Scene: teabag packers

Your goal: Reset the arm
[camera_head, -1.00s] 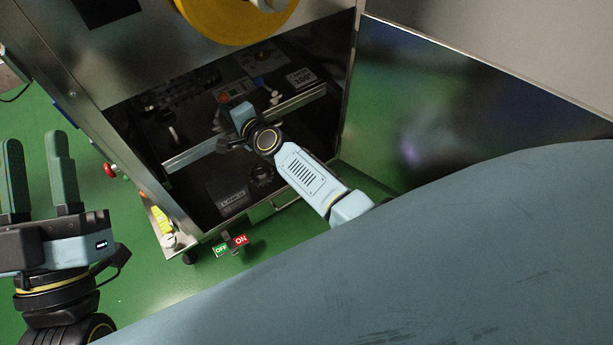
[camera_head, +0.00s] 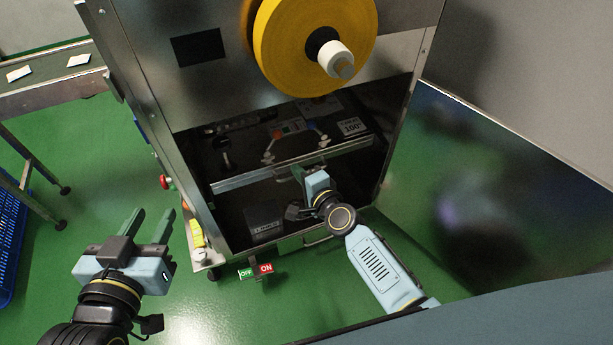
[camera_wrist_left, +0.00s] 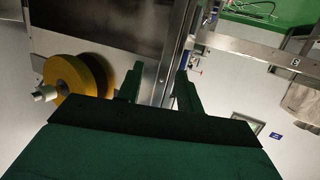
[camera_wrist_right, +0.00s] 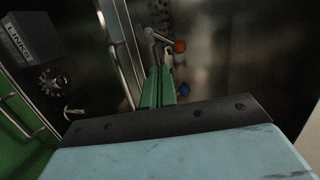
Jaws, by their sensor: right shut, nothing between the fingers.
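My left gripper (camera_head: 148,228) stands on the left in the head view, in front of the machine, with its two green fingers apart and nothing between them. Its fingers also show apart in the left wrist view (camera_wrist_left: 158,85). My right gripper (camera_head: 297,174) is at the open lower bay of the steel machine (camera_head: 180,100), near the bay's rail. In the right wrist view its green fingers (camera_wrist_right: 158,88) are together with nothing held. A red knob (camera_wrist_right: 180,46) and a blue knob (camera_wrist_right: 184,88) are close to those fingertips.
A yellow roll (camera_head: 290,50) is mounted on the machine's front. An open steel door panel (camera_head: 500,190) bounds the right side. A conveyor with white packets (camera_head: 78,60) and a blue crate (camera_head: 10,235) are at the left. An OFF/ON sign (camera_head: 256,270) sits below the bay. Green floor is clear between.

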